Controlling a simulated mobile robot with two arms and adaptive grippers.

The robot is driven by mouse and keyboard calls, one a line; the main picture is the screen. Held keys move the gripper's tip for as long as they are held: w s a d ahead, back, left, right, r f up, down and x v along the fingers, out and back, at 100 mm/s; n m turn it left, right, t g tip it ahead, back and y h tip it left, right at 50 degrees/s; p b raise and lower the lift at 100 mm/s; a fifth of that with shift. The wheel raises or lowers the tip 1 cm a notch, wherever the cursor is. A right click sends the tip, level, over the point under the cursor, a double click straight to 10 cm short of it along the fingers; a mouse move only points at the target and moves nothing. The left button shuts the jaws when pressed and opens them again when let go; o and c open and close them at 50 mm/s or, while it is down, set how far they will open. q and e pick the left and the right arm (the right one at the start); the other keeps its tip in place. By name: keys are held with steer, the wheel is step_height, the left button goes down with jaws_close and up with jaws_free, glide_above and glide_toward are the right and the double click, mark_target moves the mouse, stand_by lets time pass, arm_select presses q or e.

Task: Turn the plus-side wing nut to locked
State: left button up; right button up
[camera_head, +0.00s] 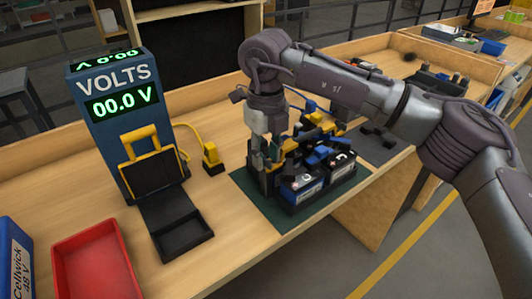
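A battery pack (303,188) with dark blue-and-white labelled blocks and yellow and blue parts on top stands on a green mat (268,211) near the bench's front edge. The wing nuts are too small to tell apart, so I cannot make out the plus-side one or its position. My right gripper (264,163) points down at the left rear part of the pack, seemingly close to or touching it. Its fingers overlap the pack's parts, and I cannot tell whether they are open or shut. My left gripper is not in view.
A tall blue voltmeter (122,118) reading 00.0 V stands left, with a black tray at its foot. A yellow connector (211,156) stands between it and the pack. A red bin (91,262) and a blue box (14,262) lie front left. Dark pieces (378,138) lie right.

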mark_target(266, 158)
step_height(266, 158, up, 12)
stand_by(0.7)
